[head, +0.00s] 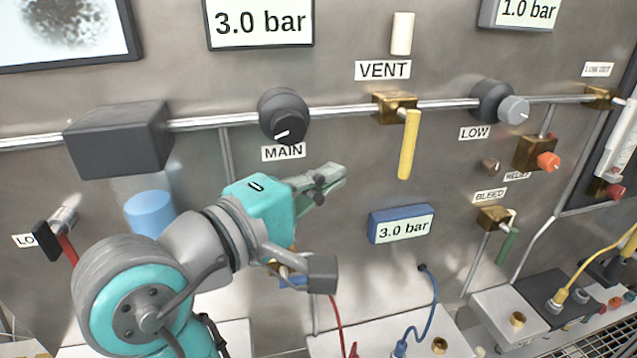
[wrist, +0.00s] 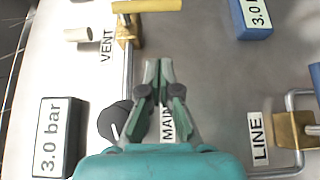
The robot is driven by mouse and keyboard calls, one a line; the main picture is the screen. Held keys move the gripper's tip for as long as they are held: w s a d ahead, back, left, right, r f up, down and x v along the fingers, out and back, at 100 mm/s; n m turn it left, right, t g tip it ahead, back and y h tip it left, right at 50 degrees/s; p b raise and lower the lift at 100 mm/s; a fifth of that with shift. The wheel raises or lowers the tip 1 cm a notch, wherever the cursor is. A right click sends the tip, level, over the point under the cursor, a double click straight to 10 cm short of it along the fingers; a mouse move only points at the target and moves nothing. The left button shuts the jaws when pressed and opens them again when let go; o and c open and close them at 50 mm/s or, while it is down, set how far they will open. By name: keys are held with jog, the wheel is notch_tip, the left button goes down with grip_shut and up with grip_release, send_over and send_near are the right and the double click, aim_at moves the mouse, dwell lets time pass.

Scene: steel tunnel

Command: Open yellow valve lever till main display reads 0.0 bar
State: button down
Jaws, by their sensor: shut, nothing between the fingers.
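The yellow valve lever (head: 409,145) hangs down from the brass valve (head: 394,108) under the VENT label (head: 383,70). In the wrist view the yellow lever (wrist: 147,6) shows at the top edge, beyond the fingertips. The main display (head: 261,23) reads 3.0 bar. My gripper (head: 338,172) is shut and empty, left of the lever and apart from it, below the MAIN knob (head: 284,117). In the wrist view my gripper (wrist: 158,68) points toward the lever, its fingertips together.
A blue box display (head: 402,226) reading 3.0 bar sits below the lever. The LOW knob (head: 492,101), orange relief knob (head: 548,161) and green bleed lever (head: 508,245) are to the right. A pipe (head: 340,108) runs across the panel. The wall between my gripper and the lever is bare.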

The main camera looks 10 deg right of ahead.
aim_at(405, 143)
jog(key=w+d, duration=0.3)
jog(key=d, duration=0.5)
jog(key=shift+d, duration=0.15)
jog(key=shift+w, duration=0.15)
